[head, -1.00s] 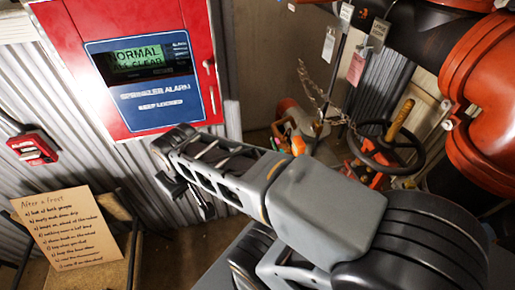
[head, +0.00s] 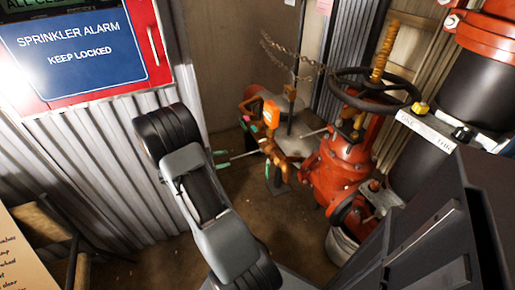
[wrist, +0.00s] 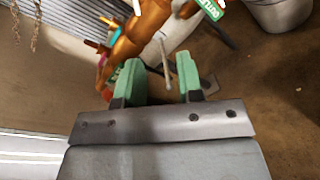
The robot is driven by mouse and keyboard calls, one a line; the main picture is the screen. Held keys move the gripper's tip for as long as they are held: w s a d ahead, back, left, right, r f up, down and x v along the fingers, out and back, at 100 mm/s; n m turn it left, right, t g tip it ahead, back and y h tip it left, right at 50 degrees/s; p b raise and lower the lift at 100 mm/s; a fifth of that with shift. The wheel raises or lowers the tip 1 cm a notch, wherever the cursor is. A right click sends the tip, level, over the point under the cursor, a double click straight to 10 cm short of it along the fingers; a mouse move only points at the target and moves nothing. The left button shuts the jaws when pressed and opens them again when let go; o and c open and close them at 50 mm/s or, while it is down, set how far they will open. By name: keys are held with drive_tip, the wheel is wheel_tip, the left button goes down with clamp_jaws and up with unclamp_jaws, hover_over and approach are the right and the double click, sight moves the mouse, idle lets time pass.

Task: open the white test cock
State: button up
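The copper-coloured pipework with small cocks (head: 272,148) stands low in the corner in the head view and fills the top of the wrist view (wrist: 130,42). A thin pale lever (head: 245,154) sticks out from it to the left. In the wrist view a thin white lever (wrist: 163,52) points down from the pipework toward the gap between my fingers. My gripper (wrist: 160,80) is open, with green pads, and nothing is clearly between them. In the head view its fingertips (head: 222,158) are close to the pale lever's end; I cannot tell whether they touch.
A chain (head: 290,62) hangs behind. The red alarm cabinet (head: 80,45) is on the left wall. Brown floor is open below the pipework.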

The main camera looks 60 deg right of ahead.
sight(260, 141)
drive_tip(key=s+d+r+h+b, duration=0.1)
drive_tip(key=s+d+r, duration=0.1)
drive_tip(key=s+d, duration=0.5)
drive_tip(key=d, duration=0.4)
drive_tip(key=shift+s+d+r+b, duration=0.2)
drive_tip(key=shift+s+d+b, duration=0.1)
drive_tip(key=shift+s+b, duration=0.1)
drive_tip(key=shift+w, duration=0.1)
drive_tip(key=shift+c, duration=0.3)
clamp_jaws()
